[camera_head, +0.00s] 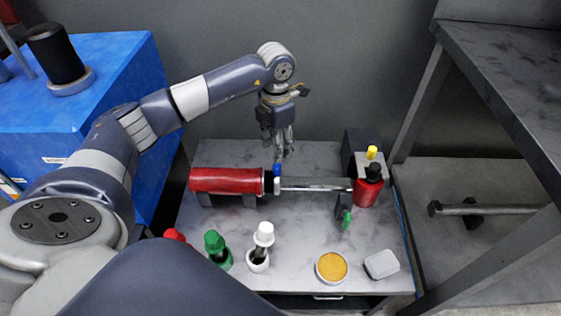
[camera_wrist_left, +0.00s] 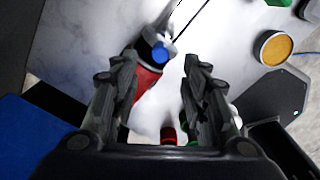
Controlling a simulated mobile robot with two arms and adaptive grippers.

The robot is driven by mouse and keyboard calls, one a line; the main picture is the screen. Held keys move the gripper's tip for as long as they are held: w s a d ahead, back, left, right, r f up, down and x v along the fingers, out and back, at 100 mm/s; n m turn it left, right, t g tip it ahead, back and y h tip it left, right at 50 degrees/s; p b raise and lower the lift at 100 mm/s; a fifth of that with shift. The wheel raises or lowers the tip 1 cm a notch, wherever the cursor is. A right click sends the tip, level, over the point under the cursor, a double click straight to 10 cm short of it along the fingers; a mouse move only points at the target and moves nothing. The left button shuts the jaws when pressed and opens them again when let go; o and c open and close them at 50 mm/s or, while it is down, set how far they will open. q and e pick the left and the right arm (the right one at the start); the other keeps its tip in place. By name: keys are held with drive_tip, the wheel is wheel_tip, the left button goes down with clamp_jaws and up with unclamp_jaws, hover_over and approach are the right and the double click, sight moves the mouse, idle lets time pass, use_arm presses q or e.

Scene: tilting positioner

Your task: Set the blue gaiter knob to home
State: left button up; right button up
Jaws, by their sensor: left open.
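The blue knob (camera_head: 277,170) sits at the right end of the red cylinder (camera_head: 226,180), where a silver rod comes out. In the left wrist view the blue knob (camera_wrist_left: 159,52) is a round blue top, seen roughly between the fingertips, nearer the left one. My left gripper (camera_head: 281,152) hangs pointing down just above the knob; its fingers (camera_wrist_left: 160,65) are open with nothing between them. I cannot tell if a fingertip touches the knob. My right gripper is not in view.
A green knob (camera_head: 213,240), a white knob (camera_head: 263,234) and a red knob (camera_head: 174,235) stand along the table's front. A yellow-topped round tin (camera_head: 331,267) and a grey box (camera_head: 382,264) lie front right. A red bottle-like part (camera_head: 368,188) stands at the rod's right end.

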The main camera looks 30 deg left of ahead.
sight(277, 165)
use_arm(q)
wheel_tip(277, 165, down, 9)
drive_tip(key=shift+r+b, duration=0.1)
drive_tip(key=shift+b, duration=0.55)
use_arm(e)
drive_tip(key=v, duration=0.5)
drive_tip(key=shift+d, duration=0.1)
use_arm(q)
clamp_jaws()
